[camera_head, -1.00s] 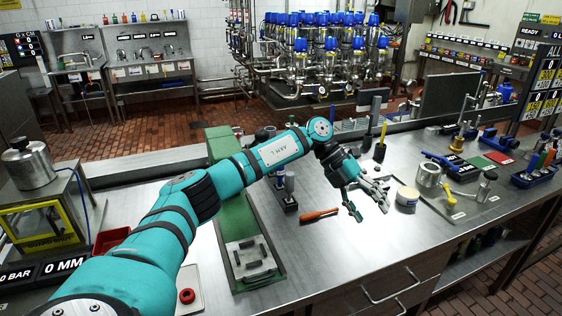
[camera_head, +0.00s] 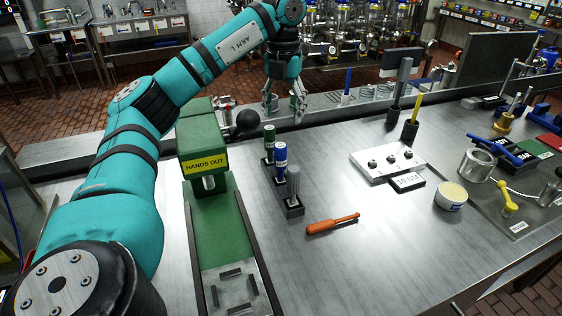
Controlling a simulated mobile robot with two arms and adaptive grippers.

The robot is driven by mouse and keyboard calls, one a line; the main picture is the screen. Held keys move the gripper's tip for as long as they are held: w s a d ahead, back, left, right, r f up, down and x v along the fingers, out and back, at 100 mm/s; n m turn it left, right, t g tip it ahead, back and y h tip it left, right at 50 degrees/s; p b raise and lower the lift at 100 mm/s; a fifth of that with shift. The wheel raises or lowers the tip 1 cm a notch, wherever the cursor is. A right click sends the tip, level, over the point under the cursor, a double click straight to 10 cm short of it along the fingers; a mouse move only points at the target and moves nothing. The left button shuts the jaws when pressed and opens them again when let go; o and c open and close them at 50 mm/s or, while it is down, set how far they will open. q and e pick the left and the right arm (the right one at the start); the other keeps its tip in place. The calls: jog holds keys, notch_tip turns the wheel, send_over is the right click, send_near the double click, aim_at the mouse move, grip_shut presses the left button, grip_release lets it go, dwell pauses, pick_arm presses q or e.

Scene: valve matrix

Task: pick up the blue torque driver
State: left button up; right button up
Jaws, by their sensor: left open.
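The blue torque driver (camera_head: 281,156) appears to be the upright blue-handled piece in the middle of a short row of black holders (camera_head: 290,207) on the steel bench. A green-handled one (camera_head: 269,138) stands behind it and a grey one (camera_head: 293,181) in front. My left gripper (camera_head: 284,112) hangs fingers-down, open and empty, above and behind the row in the picture. It does not touch any driver. My right gripper is not in view.
A green press (camera_head: 205,150) with a "HANDS OUT" label and black ball lever (camera_head: 248,121) stands just left of the row. An orange-handled screwdriver (camera_head: 333,223) lies to the right. A grey block (camera_head: 390,158) lies further right. The front bench is clear.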

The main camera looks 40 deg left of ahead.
pick_arm(q)
send_over(281, 145)
jog(key=f, duration=0.4)
jog(key=shift+d+f, duration=0.15)
jog(key=shift+d, duration=0.1)
notch_tip(281, 145, down, 4)
jog(key=shift+r+p, duration=0.25)
jog(key=shift+p, duration=0.05)
jog(key=shift+f, duration=0.45)
jog(key=f, duration=0.2)
jog(key=f+p, duration=0.1)
jog(key=shift+s+a+f, duration=0.1)
jog(key=shift+a+f, duration=0.25)
jog(key=shift+f, duration=0.5)
jog(key=shift+c, duration=0.9)
grip_shut()
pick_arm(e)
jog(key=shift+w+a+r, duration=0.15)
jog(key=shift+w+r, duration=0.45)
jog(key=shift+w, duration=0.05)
